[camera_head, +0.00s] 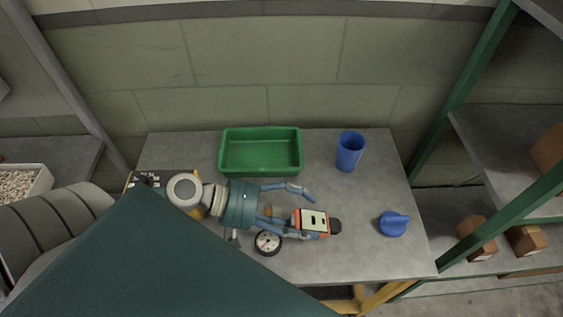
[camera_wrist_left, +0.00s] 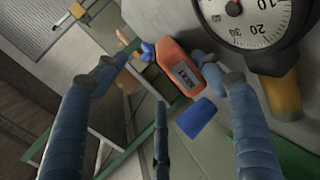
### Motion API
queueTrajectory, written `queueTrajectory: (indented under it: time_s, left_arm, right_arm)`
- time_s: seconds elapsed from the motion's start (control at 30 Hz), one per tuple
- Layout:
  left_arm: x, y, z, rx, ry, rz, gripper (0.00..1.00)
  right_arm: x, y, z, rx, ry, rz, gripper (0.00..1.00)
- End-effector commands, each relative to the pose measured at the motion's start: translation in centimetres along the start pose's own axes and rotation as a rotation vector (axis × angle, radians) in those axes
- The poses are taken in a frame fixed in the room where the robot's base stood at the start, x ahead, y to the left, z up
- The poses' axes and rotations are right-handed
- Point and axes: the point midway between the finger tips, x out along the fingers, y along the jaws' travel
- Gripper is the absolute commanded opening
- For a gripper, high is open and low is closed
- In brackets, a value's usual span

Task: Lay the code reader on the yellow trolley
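An orange device with a pale face and a dark end (camera_head: 312,221), which looks like the code reader, lies on the grey table. It also shows in the left wrist view (camera_wrist_left: 178,72). My left gripper (camera_head: 288,208) is over the table with its blue fingers spread apart. The device is near the lower finger in the head view, apparently not gripped. Whether that finger touches it I cannot tell. A yellow frame (camera_head: 376,297) at the table's front edge may be the yellow trolley; most of it is out of view. My right gripper is not in view.
A round dial gauge (camera_head: 268,243) lies close to the lower finger. A green bin (camera_head: 260,171) stands at the back, a blue cup (camera_head: 350,152) to its right. A blue knob-like object (camera_head: 394,223) lies at the right. Green-posted shelving (camera_head: 462,85) bounds the right side.

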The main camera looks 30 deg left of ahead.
Motion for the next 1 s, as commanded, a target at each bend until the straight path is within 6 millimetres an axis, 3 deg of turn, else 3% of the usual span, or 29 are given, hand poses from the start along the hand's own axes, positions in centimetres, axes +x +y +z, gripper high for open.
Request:
queueTrajectory:
  time_s: [0.17,0.7,1.0]
  left_arm:
    - [-1.4,-0.1,0.1,-0.003,-0.001,-0.002,0.69]
    - [-10.8,0.0,-0.1,-0.002,0.002,0.001,0.69]
    - [-12.0,0.0,0.0,0.001,0.001,0.001,0.69]
  right_arm:
    - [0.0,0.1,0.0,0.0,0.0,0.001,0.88]
    - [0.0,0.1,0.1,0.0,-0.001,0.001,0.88]
    - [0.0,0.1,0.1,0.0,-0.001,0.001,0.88]
